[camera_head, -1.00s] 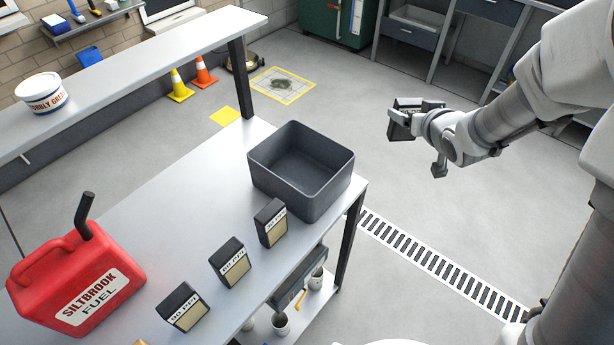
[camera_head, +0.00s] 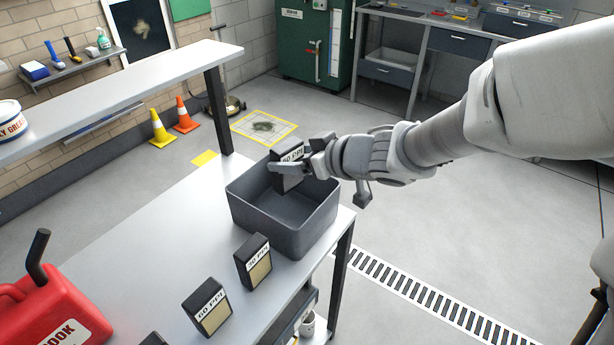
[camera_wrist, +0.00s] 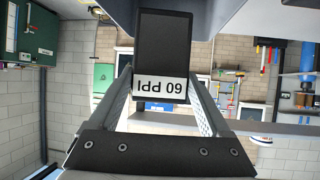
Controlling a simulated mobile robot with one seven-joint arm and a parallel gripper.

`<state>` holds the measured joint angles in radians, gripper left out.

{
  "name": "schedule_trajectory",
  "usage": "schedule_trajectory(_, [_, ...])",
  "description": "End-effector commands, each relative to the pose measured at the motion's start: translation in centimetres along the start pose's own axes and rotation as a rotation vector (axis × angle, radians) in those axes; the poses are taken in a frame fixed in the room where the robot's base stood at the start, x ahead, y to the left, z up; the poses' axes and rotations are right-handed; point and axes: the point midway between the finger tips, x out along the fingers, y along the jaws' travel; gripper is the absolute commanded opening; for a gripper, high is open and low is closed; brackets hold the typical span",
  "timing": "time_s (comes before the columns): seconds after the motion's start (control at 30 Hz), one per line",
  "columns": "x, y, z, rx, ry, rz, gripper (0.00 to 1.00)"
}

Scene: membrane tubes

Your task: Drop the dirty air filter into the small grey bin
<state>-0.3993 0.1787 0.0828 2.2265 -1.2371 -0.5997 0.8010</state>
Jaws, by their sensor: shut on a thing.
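My gripper (camera_head: 292,168) is shut on a black, boxy air filter with a white label (camera_head: 289,181). In the wrist view the filter (camera_wrist: 161,48) stands between the two fingers, its label reading 60 PPI upside down. No dirt can be made out on its dark visible face. The small grey bin (camera_head: 262,228) is an open, dark grey box on the near workbench. In the head view the held filter overlaps the bin's back rim and opening; its exact height above the bin is hard to tell. The bin's visible inside looks empty.
Several black filters with tan faces stand in a row on the workbench (camera_head: 160,235), including one near the bin (camera_head: 253,261) and one labelled 60 PPI (camera_head: 207,306). A red fuel can (camera_head: 55,315) stands at left. A raised shelf (camera_head: 120,90) runs behind.

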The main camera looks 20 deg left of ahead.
Motion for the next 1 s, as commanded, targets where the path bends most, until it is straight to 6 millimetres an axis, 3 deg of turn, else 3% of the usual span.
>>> schedule_trajectory(0.4, [2.1, 0.0, 3.8, 0.000, 0.001, 0.001, 0.25])
schedule_trajectory(0.87, [2.3, 0.1, 4.3, -0.001, 0.000, 0.002, 0.25])
schedule_trajectory(0.9, [2.3, 0.1, 4.3, 0.000, 0.000, 0.002, 0.87])
schedule_trajectory(1.0, [2.3, 0.1, 4.3, 0.000, 0.000, 0.002, 1.00])
